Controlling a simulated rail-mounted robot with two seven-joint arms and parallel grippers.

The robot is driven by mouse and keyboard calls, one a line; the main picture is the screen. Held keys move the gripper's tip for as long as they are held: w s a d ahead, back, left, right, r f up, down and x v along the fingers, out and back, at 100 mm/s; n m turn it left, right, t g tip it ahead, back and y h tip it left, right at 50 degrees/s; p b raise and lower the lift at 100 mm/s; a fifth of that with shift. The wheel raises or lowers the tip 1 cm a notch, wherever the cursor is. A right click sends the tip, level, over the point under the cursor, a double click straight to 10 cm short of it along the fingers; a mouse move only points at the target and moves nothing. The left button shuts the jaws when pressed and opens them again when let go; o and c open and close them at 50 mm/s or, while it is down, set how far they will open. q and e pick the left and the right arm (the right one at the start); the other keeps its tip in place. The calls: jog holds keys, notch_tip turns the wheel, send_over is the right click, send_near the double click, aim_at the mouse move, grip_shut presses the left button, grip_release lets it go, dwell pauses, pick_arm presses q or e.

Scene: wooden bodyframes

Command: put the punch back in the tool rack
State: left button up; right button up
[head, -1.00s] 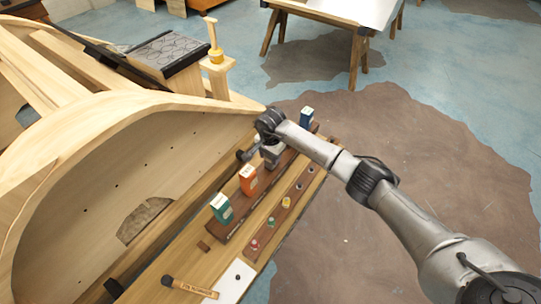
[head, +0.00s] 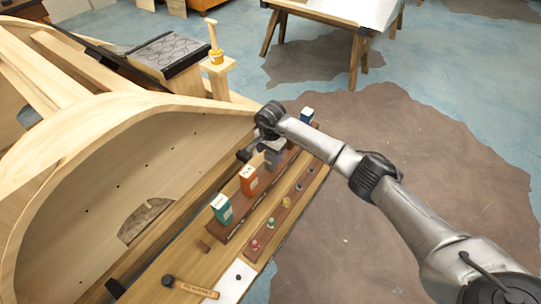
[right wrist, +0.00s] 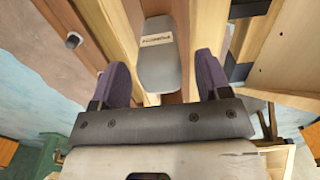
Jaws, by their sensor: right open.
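The punch (head: 275,151) has a grey, block-shaped handle and stands in the dark wooden tool rack (head: 234,226), in line between an orange handle (head: 248,180) and a blue one (head: 307,116). In the right wrist view the grey punch (right wrist: 157,60) shows its label, with the lower part hidden. My right gripper (head: 259,150) is at the punch in the head view. In the right wrist view its two purple-grey fingers (right wrist: 160,82) are apart, one to each side of the punch, with gaps visible between. My left gripper is not in view.
A teal handle (head: 222,209) stands nearest in the rack. A strip with several small coloured knobs (head: 269,231) runs beside it. A hammer (head: 190,287) lies at the bench's near end. The big curved wooden frame (head: 75,200) rises close on the left.

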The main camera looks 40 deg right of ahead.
notch_tip(320, 180, up, 9)
jog(key=shift+r+p, duration=0.2)
jog(key=shift+p, duration=0.25)
dwell(0.4)
